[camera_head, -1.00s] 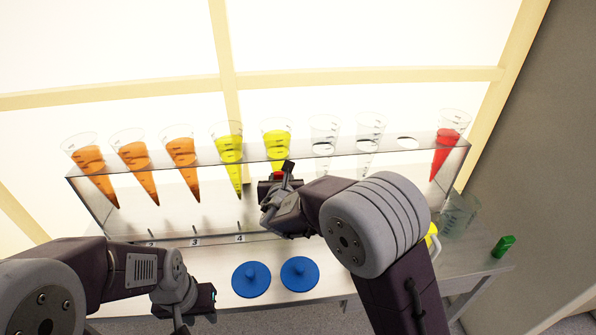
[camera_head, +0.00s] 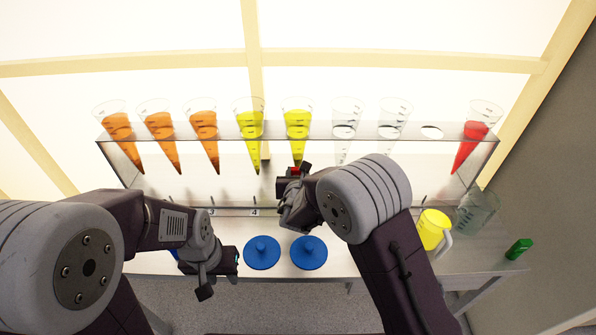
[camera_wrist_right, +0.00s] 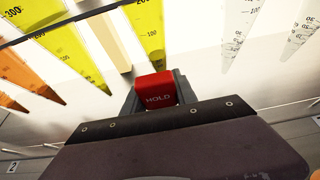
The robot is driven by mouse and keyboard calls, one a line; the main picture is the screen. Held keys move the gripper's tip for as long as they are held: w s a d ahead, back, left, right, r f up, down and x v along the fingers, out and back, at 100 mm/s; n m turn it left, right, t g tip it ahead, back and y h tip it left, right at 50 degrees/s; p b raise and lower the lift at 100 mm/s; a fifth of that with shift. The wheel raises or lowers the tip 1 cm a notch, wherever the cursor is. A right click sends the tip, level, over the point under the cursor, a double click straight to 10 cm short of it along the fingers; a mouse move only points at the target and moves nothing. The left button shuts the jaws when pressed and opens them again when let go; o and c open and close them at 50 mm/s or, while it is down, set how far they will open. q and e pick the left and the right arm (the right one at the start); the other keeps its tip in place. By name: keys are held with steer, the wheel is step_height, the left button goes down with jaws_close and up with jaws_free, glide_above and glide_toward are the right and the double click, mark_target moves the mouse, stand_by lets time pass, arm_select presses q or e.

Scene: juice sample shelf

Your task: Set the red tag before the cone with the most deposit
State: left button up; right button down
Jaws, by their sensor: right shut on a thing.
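The red tag (camera_wrist_right: 158,90), marked HOLD, is held between the jaws of my right gripper (camera_wrist_right: 156,103). In the head view the tag (camera_head: 296,170) shows as a small red patch at my right gripper (camera_head: 292,175), just below the second yellow cone (camera_head: 297,122). The clear rack (camera_head: 365,130) also holds another yellow cone (camera_head: 249,124), three orange cones (camera_head: 160,128), two cones that look clear (camera_head: 346,118) and a red cone (camera_head: 474,134). Deposit levels are too small to compare. My left gripper (camera_head: 226,265) hangs low at the front; its jaw opening is unclear.
Two blue knobbed discs (camera_head: 309,252) lie at the table's front. A yellow jug (camera_head: 431,229), a clear beaker (camera_head: 478,212) and a green object (camera_head: 518,249) are at the right. One rack hole (camera_head: 431,132) is empty. Number labels (camera_head: 254,212) run below the cones.

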steer(key=shift+f+b, duration=0.8)
steer(key=shift+f, duration=0.8)
steer(key=shift+r, duration=0.15)
steer(key=shift+b, duration=0.5)
steer(key=shift+f+b, duration=1.25)
steer(key=shift+b, duration=0.15)
